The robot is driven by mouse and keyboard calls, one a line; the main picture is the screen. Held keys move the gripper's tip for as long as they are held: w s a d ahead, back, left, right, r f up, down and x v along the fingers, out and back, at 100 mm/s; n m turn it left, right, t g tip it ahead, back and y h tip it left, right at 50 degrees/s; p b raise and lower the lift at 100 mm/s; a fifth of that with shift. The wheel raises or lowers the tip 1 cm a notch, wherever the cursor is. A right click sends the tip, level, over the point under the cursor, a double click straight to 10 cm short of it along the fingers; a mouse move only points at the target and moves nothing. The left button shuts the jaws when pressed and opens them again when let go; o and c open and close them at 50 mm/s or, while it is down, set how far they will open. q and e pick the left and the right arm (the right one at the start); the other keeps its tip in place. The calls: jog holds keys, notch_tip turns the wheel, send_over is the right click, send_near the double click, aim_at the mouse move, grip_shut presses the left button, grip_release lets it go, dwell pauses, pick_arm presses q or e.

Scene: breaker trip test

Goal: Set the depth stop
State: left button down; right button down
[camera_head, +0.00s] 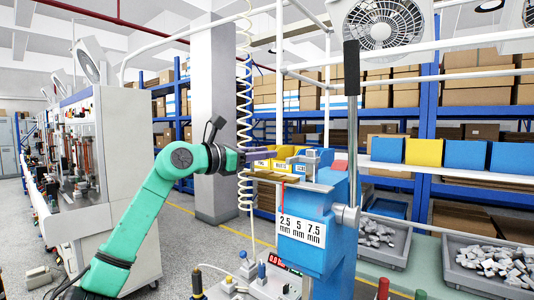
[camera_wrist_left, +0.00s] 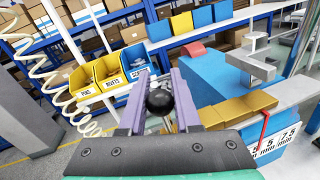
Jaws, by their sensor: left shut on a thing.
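The blue machine (camera_head: 318,240) stands right of centre in the head view. Its white label (camera_head: 302,230) reads 2.5, 5 and 7.5 mm. A thin red pointer (camera_head: 281,198) hangs over the label's left end, by the 2.5 mark; it also shows in the left wrist view (camera_wrist_left: 264,130). Brass-coloured stepped blocks (camera_wrist_left: 238,108) sit on the machine beside my gripper. My left gripper (camera_head: 278,152) is at the machine's left side, level with its top. In the left wrist view its purple fingers are shut on a black ball knob (camera_wrist_left: 160,101). My right gripper is out of view.
A tall steel lever (camera_head: 352,150) with a black grip rises at the machine's right. Yellow and blue bins (camera_wrist_left: 108,74) stand behind. Grey trays of metal parts (camera_head: 490,262) lie at right. A coiled white hose (camera_head: 245,110) hangs near my left gripper.

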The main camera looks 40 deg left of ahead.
pick_arm(q)
jog(key=shift+r, duration=0.15)
jog(key=c, duration=1)
grip_release()
jog(key=o, duration=0.4)
jog(key=shift+a, duration=0.2)
jog(key=s+a+b, duration=0.1)
jog(key=s+b, duration=0.2)
jog(key=s, duration=0.2)
jog(key=s+a+b, duration=0.1)
jog(key=s+b, duration=0.1)
jog(key=s, duration=0.2)
jog(key=s+b, duration=0.3)
jog(key=s, duration=0.2)
jog(key=shift+s+a+b, duration=0.3)
jog(key=shift+a, duration=0.1)
